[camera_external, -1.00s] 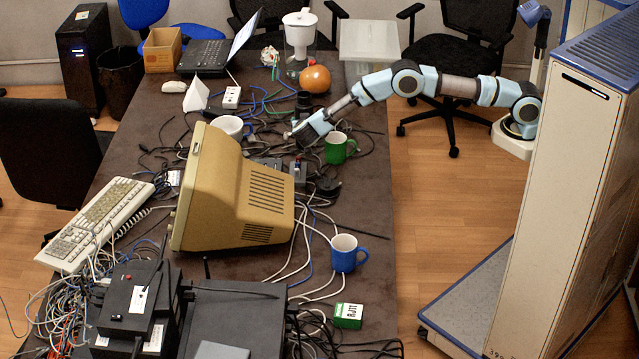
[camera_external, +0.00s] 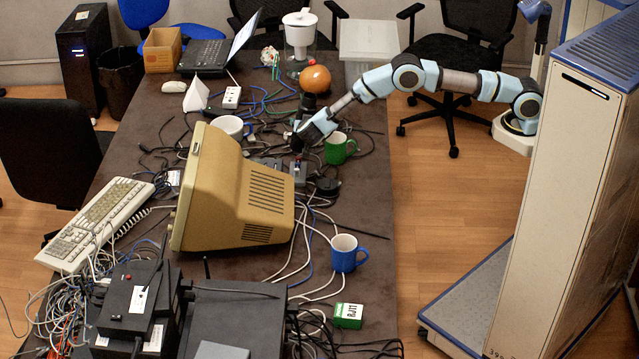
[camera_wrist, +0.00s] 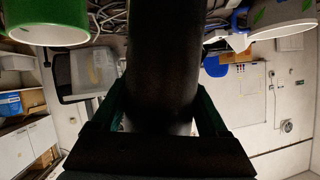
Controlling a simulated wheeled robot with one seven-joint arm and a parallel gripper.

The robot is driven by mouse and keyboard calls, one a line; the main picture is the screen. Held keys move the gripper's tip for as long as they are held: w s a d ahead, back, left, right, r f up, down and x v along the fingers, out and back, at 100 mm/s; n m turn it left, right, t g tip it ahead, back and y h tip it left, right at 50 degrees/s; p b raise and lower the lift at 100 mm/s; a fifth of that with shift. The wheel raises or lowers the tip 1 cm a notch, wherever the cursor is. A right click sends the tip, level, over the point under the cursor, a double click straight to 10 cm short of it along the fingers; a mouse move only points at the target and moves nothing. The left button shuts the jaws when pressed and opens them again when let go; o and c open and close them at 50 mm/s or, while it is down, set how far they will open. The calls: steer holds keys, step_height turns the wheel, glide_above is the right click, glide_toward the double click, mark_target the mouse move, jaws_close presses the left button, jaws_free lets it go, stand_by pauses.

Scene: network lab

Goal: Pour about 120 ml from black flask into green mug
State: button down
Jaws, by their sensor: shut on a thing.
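The black flask (camera_wrist: 162,65) fills the middle of the wrist view, between the jaws of my gripper (camera_wrist: 160,125). My gripper is shut on it. In the external view my gripper (camera_external: 304,133) is over the table, just left of the green mug (camera_external: 337,148); the dark flask (camera_external: 308,102) shows only in part behind it. The green mug stands upright on the table with its handle to the right. It also shows at the upper left of the wrist view (camera_wrist: 45,20), apart from the flask. The mug's contents cannot be made out.
A white bowl (camera_external: 229,127), a beige monitor (camera_external: 235,195) and a power strip (camera_external: 297,172) are near. Cables lie all around. An orange ball (camera_external: 315,79) and a water pitcher (camera_external: 299,35) stand behind. A blue mug (camera_external: 346,254) is farther forward. The table's right edge is clear.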

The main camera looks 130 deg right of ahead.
mark_target(295, 134)
steer(key=shift+d+m+t+p, duration=0.1)
steer(key=shift+m+t+p, duration=0.25)
steer(key=shift+m+t, duration=0.35)
steer(key=shift+f+m+t+h+b, duration=0.4)
steer(key=shift+m+t+h+b, duration=0.15)
steer(key=shift+m, duration=0.25)
steer(key=f+m+b, duration=0.1)
steer(key=b, duration=0.1)
steer(key=w+m+t+b, duration=0.1)
steer(key=b, duration=0.1)
steer(key=shift+w+d+f+t+h+b, duration=0.25)
steer(key=shift+f+h+b, duration=0.05)
steer(key=shift+f+h, duration=0.05)
steer(key=b, duration=0.2)
steer(key=m+b, duration=0.1)
steer(key=shift+w+d+t+h+b, duration=0.2)
steer(key=shift+w+t+h+b, duration=0.1)
steer(key=shift+w+t+b, duration=0.1)
steer(key=b, duration=0.2)
steer(key=f+m+t+b, duration=0.1)
steer(key=b, duration=0.2)
steer(key=shift+w+d+f+h, duration=0.1)
steer(key=shift+w+f+h, duration=0.1)
steer(key=shift+f+h, duration=0.15)
steer(key=b, duration=0.2)
steer(key=m+b, duration=0.1)
steer(key=b, duration=0.2)
steer(key=shift+s+f+h+b, duration=0.15)
steer(key=shift+s+h+b, duration=0.1)
steer(key=shift+s+b, duration=0.1)
